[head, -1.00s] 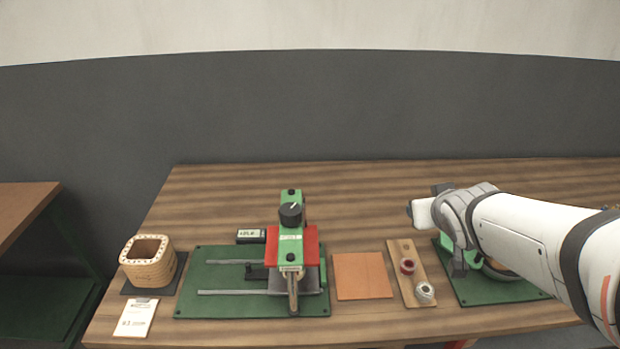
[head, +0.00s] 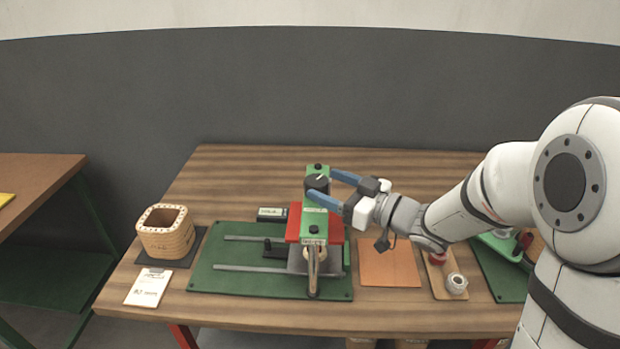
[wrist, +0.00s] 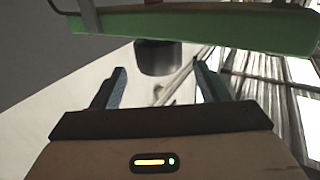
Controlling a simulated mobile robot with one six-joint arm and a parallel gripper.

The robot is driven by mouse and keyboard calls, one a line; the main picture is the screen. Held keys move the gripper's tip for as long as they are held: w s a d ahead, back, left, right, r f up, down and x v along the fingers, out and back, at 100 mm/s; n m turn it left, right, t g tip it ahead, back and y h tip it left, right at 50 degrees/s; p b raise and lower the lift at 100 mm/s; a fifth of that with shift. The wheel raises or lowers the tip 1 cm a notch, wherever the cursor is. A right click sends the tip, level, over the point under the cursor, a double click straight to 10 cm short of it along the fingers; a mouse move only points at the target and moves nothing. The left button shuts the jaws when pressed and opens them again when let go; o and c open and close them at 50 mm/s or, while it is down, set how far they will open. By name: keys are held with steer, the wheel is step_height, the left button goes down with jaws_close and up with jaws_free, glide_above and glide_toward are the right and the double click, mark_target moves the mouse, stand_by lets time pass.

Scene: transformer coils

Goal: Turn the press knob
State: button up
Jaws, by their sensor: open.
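The press (head: 317,228) is a green frame with a red block, on a green base plate at the table's middle. Its black knob (head: 317,183) with a light pointer line sits on the frame's upper part. My gripper (head: 322,189) is open, its blue fingers reaching from the right to the knob, one finger behind it and one in front. Whether they touch it cannot be told. In the wrist view the dark knob (wrist: 158,58) shows ahead, between and beyond the two fingertips, below the green frame (wrist: 200,32).
A wooden coil form (head: 166,240) stands on a dark mat at the left, with a white card (head: 148,288) in front. A small display (head: 272,214) lies behind the rails. An orange pad (head: 390,268) and a board with spools (head: 446,280) lie to the right.

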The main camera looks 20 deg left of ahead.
mark_target(309, 177)
steer(key=x, duration=0.5)
steer(key=shift+w+a, duration=0.15)
steer(key=shift+a, duration=0.2)
steer(key=shift+c, duration=0.5)
steer(key=c, duration=0.9)
steer(key=shift+p, duration=0.35)
